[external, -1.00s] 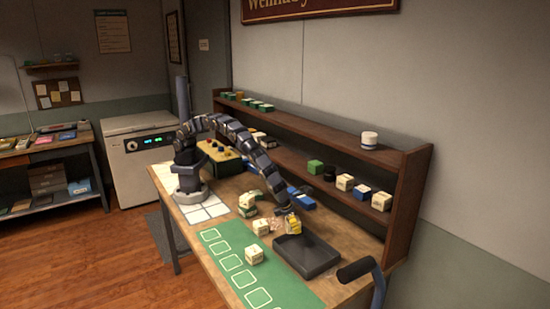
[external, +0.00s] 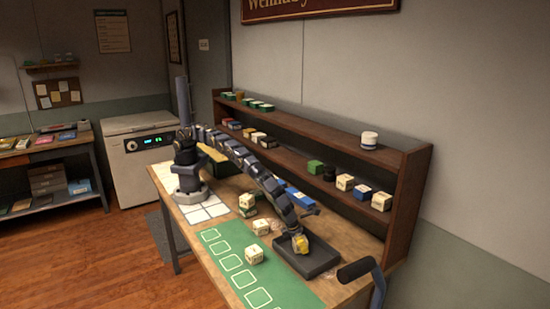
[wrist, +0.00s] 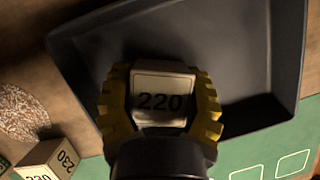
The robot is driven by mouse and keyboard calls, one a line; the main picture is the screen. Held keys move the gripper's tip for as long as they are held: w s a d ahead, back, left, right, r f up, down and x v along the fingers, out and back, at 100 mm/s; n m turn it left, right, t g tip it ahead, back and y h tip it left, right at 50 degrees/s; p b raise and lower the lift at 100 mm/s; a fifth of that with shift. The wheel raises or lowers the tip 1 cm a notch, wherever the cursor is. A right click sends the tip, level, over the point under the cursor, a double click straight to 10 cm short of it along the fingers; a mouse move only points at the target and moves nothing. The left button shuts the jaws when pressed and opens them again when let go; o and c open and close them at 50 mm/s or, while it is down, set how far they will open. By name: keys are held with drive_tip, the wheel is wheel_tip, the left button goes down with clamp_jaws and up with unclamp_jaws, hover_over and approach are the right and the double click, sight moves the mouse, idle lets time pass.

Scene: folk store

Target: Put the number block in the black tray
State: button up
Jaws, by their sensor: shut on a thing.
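The number block (wrist: 160,98) is cream-coloured and marked 220. It sits between the yellow fingers of my gripper (wrist: 161,105), which are shut on it in the wrist view. The black tray (wrist: 265,55) lies behind and around the block in that view. In the external view my gripper (external: 301,244) is low over the inside of the black tray (external: 322,263), and the block is mostly hidden by the fingers. I cannot tell whether the block touches the tray floor.
Another cream block (external: 254,255) stands on the green mat (external: 225,237) left of the tray. A further block (external: 261,227) stands behind it. A wooden shelf (external: 412,185) with several small blocks runs along the back. A dark handle (external: 357,270) rises at the table's front right.

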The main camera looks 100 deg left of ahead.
drive_tip(key=o, duration=1.1)
drive_tip(key=shift+f, duration=0.1)
drive_tip(key=v, duration=1.2)
